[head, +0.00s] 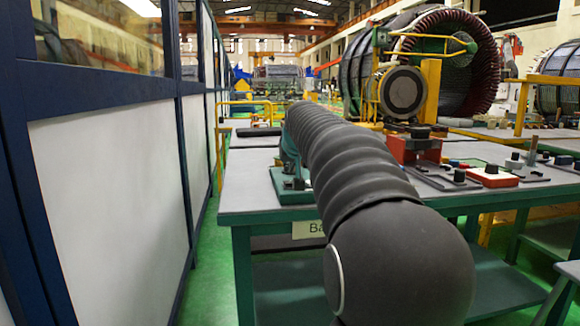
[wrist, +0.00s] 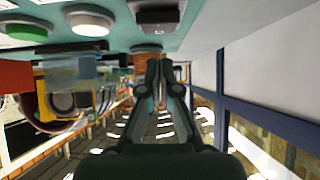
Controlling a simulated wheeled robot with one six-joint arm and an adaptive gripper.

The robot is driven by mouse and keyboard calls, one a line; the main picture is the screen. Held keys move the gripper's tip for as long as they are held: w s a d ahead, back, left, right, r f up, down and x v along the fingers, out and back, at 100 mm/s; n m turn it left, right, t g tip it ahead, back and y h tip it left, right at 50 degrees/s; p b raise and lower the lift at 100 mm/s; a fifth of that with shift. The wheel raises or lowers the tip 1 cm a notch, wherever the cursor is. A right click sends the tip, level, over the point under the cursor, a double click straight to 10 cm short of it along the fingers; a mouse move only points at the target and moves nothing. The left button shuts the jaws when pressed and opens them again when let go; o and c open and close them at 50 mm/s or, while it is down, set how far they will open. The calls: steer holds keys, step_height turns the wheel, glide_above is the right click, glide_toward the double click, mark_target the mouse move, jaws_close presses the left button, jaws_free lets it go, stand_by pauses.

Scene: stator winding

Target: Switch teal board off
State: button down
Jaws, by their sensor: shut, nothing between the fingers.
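The teal board (head: 291,187) sits on the near left of the grey table, and my dark ribbed arm hides much of it in the head view. In the wrist view the teal board (wrist: 195,12) spans the top, seen upside down. The switch's position is unclear.
The grey table (head: 245,187) carries a red block (head: 416,147), a red-and-white box (head: 491,176) and dark boards on the right. A blue-framed partition (head: 110,180) runs along the left. A large stator (head: 450,60) stands behind. Green floor lies between partition and table.

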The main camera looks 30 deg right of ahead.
step_height(320, 180, up, 3)
steer(key=shift+w+f+p, duration=0.1)
steer(key=shift+w+p, duration=0.05)
steer(key=shift+p, duration=0.2)
steer(key=w+r+v, duration=0.1)
steer(key=v, duration=0.8)
steer(key=shift+d+r+b, duration=0.25)
steer(key=shift+r+b, duration=0.15)
steer(key=f, duration=0.3)
steer(key=s+f+g, duration=0.1)
steer(key=f, duration=0.2)
steer(key=f+g, duration=0.1)
steer(key=f, duration=0.2)
steer(key=shift+s+a+f+y, duration=0.3)
steer(key=shift+s+f, duration=0.05)
steer(key=s+a+f+n+g, duration=0.1)
steer(key=s+a+f, duration=0.4)
steer(key=s, duration=0.5)
steer(key=s+a+f+n+y, duration=0.1)
steer(key=s+a+f, duration=0.5)
steer(key=s+f, duration=0.4)
steer(key=s+a+f+n+g+y, duration=0.1)
steer(key=s+a+f, duration=0.5)
steer(key=s, duration=0.5)
steer(key=shift+a+f+g, duration=0.25)
steer(key=shift+f+g, duration=0.05)
steer(key=shift+f, duration=0.65)
